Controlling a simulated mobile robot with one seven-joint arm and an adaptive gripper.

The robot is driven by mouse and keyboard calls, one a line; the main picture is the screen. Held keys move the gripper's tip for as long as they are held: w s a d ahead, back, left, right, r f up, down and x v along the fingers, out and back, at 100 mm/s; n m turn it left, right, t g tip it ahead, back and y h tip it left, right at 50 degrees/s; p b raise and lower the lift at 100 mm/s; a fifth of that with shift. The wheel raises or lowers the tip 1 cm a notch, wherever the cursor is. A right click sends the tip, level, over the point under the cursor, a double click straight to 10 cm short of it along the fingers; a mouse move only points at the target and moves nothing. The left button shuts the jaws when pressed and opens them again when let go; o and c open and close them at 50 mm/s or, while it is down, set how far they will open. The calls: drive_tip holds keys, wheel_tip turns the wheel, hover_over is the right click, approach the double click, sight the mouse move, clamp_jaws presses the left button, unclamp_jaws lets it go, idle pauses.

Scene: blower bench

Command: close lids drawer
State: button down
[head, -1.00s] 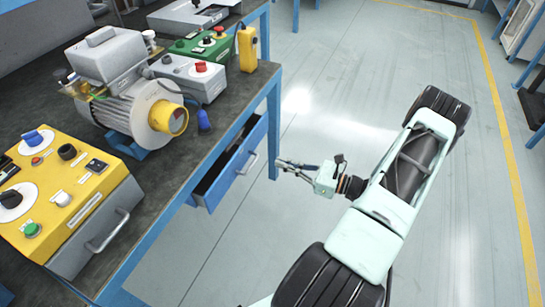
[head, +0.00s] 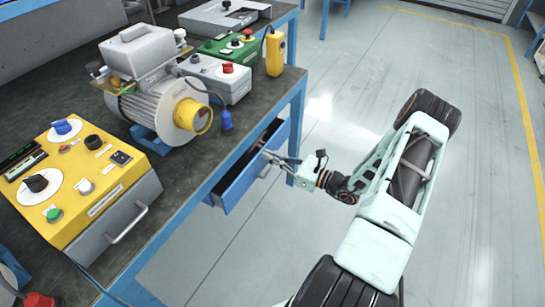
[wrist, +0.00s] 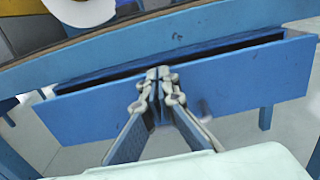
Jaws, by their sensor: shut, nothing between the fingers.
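The blue drawer (head: 241,186) under the bench stands partly open, with a dark gap showing behind its front panel. Its pale handle (head: 265,171) is on the outer face. My gripper (head: 267,154) is at the drawer front, close to the handle, with its fingers together and empty. In the wrist view the gripper (wrist: 158,76) overlaps the middle of the blue drawer front (wrist: 245,80), with the open gap above it. The handle shows only as a small blur there. I cannot tell whether the fingertips touch the panel.
The bench (head: 175,190) carries a yellow control box (head: 75,200), a motor blower (head: 165,105), a grey box with a red button (head: 210,85) and a yellow pendant (head: 275,52). A blue bench leg (head: 297,115) stands beside the drawer. The floor (head: 350,80) to the right is clear.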

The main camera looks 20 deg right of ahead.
drive_tip(key=x, duration=0.5)
drive_tip(key=shift+b, duration=0.4)
drive_tip(key=shift+s+d, duration=0.25)
drive_tip(key=v, duration=1.3)
drive_tip(key=shift+s+p, duration=0.2)
drive_tip(key=shift+p, duration=0.1)
